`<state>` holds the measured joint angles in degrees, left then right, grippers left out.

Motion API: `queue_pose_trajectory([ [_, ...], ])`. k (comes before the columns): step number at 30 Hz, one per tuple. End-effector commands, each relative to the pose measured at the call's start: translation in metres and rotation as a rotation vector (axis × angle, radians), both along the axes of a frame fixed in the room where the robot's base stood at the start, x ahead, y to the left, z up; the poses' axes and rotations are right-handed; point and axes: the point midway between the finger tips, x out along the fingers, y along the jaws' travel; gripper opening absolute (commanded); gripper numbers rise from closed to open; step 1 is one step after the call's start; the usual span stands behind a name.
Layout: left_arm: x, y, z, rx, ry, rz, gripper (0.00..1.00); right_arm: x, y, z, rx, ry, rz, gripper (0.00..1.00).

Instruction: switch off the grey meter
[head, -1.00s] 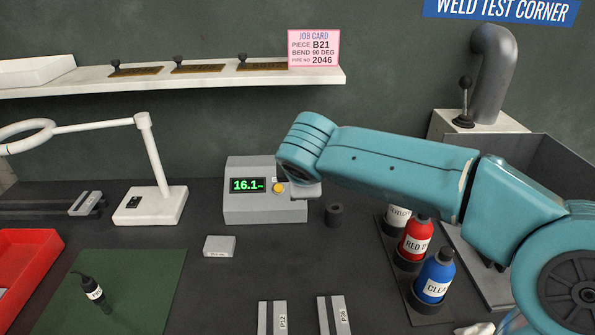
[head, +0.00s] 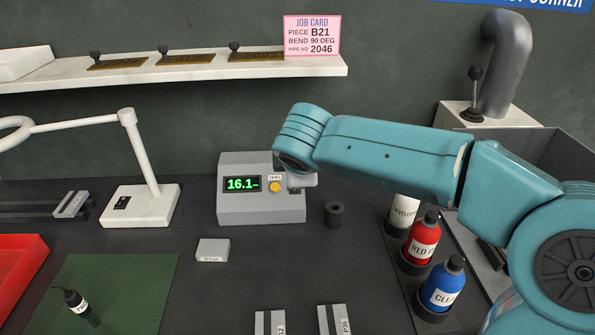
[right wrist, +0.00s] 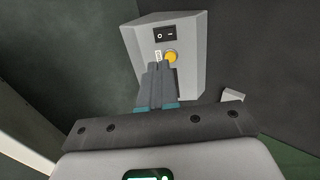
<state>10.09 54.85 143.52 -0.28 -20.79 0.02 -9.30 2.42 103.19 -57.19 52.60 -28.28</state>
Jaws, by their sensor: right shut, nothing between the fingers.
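The grey meter (head: 238,208) stands on the bench in the head view, its green display (head: 242,184) lit and reading about 16.1. A yellow button (head: 275,187) is on its front, with a small label above it. My left gripper is out of view.
A black cylinder (head: 334,214) stands just right of the meter and a small pale block (head: 212,250) sits in front. A white lamp (head: 140,206) stands left. Red (head: 422,243) and blue (head: 440,286) bottles stand under my right arm.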

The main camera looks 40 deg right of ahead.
Motion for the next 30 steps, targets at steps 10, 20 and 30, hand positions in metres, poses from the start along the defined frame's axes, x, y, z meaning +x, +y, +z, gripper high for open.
queue_pose_trajectory([
  [10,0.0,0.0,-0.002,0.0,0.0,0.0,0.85,0.044,-0.028,-0.057,0.0,0.005,-0.003,0.0],
  [20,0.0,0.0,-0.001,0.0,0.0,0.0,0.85,0.072,-0.045,-0.09,0.001,0.002,-0.001,0.0],
  [30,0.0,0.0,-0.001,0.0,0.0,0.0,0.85,0.075,-0.046,-0.093,0.001,0.0,-0.001,0.0],
])
